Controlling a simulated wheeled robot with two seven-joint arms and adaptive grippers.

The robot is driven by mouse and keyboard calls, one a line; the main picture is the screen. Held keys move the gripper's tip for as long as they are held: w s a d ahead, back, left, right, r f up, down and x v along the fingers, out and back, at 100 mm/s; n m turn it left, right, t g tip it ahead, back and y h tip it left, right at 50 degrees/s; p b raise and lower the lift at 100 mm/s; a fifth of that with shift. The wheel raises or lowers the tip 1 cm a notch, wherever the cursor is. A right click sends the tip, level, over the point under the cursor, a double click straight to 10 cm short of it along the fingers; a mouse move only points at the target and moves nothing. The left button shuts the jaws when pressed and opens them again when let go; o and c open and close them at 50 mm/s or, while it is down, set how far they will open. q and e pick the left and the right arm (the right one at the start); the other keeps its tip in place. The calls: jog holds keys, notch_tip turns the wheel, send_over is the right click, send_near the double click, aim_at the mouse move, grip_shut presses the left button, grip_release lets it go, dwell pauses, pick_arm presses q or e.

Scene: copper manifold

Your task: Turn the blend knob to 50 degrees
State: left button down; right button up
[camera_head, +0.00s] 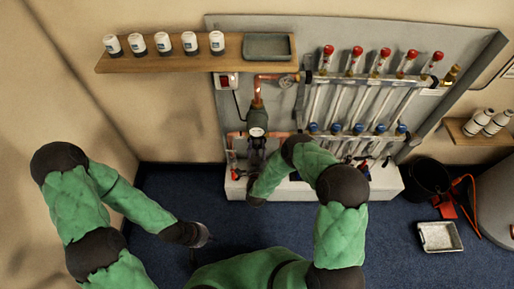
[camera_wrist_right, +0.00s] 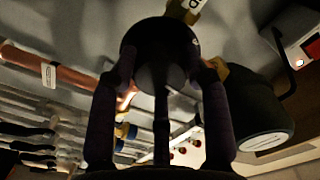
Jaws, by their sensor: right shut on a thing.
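The blend knob (camera_wrist_right: 158,50) is a dark round knob at the upper middle of the right wrist view. My right gripper (camera_wrist_right: 165,75) is shut on it, with a dark finger on each side. The knob's angle and any scale cannot be read. In the head view, my right gripper (camera_head: 256,160) is dark and partly hidden, low on the pipework below the dark pump (camera_head: 257,118). My left gripper (camera_head: 205,239) is low over the blue floor, away from the manifold. Its fingers are too small and dark to tell open from shut.
The manifold (camera_head: 365,95) with red-capped tubes and blue fittings stands right of the pump. A wooden shelf (camera_head: 170,52) with several white jars and a grey tray (camera_head: 268,46) hangs above. A black bucket (camera_head: 427,178) and a pale tray (camera_head: 440,237) are at right.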

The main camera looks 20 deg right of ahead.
jog(key=shift+w+r+m, duration=0.1)
jog(key=shift+r+m, duration=0.05)
jog(key=shift+m, duration=0.45)
jog(key=o, duration=1.1)
jog(key=shift+o, duration=0.2)
jog(key=shift+s+a, duration=0.1)
jog(key=shift+s, duration=0.3)
jog(key=v, duration=1.1)
